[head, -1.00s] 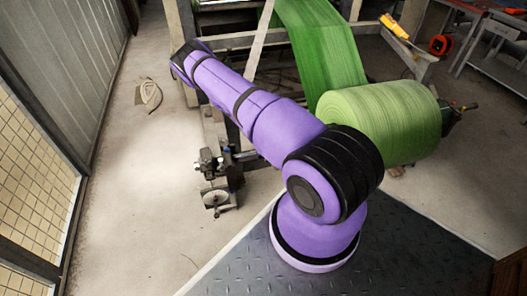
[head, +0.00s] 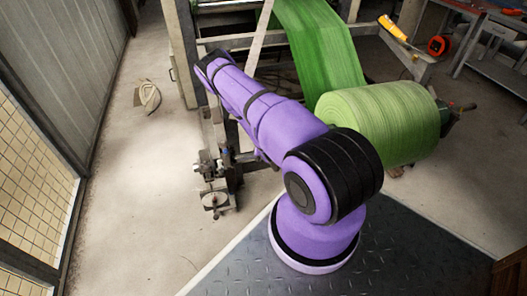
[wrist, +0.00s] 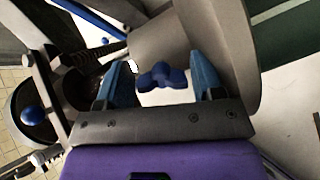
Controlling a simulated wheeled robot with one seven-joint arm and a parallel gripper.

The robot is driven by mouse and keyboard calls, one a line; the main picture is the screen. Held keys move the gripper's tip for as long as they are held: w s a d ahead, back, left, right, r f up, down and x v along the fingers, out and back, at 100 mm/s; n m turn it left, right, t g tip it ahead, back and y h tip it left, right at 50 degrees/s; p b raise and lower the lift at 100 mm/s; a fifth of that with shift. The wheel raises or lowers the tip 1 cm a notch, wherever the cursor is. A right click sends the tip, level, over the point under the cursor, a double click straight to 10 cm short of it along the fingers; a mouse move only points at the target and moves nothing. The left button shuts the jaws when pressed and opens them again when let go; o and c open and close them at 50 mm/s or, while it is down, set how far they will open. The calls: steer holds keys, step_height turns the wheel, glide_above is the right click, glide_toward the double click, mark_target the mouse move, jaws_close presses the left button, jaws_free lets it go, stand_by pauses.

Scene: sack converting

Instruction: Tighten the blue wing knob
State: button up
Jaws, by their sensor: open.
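The blue wing knob (wrist: 163,77) shows in the wrist view, with its rounded lobes spread sideways. It lies in the picture between the two blue fingers of my gripper (wrist: 160,66). My gripper is open, with a visible gap between each finger and the knob. I cannot tell from this view how far the knob is beyond the fingertips. In the head view my arm points to the upper left, and neither the gripper nor the knob can be made out.
A round blue ball knob (wrist: 33,116) is at left in the wrist view. A pale curved metal part (wrist: 170,35) is behind the wing knob. In the head view a green roll (head: 380,125) stands right of my arm, and a machine frame is behind it. Floor at left is mostly clear.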

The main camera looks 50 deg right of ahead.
steer(key=shift+c, duration=0.3)
steer(key=c, duration=0.6)
